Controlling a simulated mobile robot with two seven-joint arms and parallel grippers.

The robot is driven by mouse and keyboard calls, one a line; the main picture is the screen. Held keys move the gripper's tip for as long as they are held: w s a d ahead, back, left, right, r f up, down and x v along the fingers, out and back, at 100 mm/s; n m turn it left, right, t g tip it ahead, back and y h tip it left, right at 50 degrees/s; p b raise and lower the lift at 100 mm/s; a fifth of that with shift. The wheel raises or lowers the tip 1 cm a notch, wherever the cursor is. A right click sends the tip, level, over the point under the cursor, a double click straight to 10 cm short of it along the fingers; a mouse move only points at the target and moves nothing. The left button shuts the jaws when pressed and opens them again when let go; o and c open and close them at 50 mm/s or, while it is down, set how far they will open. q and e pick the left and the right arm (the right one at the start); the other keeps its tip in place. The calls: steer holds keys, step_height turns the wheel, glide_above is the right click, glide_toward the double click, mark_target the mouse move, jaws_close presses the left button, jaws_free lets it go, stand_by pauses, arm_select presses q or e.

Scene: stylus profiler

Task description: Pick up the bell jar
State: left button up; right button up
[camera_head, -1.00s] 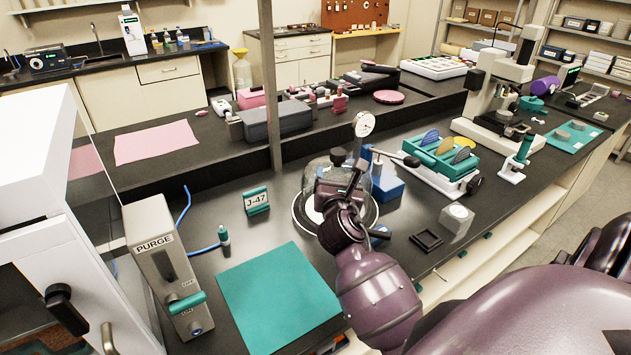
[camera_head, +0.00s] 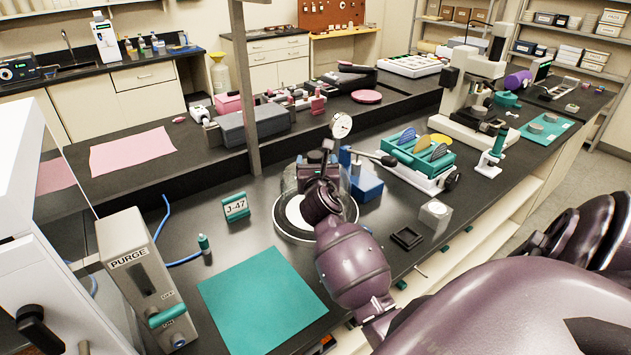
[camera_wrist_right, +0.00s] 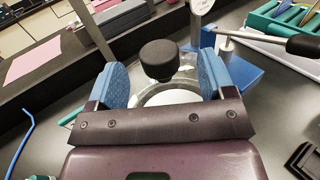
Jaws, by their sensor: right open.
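The bell jar (camera_head: 291,184) is a clear glass dome standing on a round base with a white disc, in the middle of the bench. Its black knob (camera_wrist_right: 160,60) shows in the right wrist view. My right gripper (camera_head: 321,158) is over the jar and hides much of it in the head view. In the wrist view the right gripper (camera_wrist_right: 162,82) has its blue-padded fingers wide apart, one on each side of the knob in the picture. The knob appears a little beyond the fingertips, with gaps on both sides. My left gripper is not in view.
A dial gauge (camera_head: 341,125) on a blue stand (camera_head: 366,185) is close behind and right of the jar. A J-47 sign (camera_head: 236,207) stands to the left. A teal mat (camera_head: 262,300) lies clear in front. A wafer rack (camera_head: 425,165) is further right.

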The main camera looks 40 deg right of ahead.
mark_target(316, 159)
steer(key=shift+x, duration=1.55)
steer(key=shift+r, duration=0.1)
jaws_close()
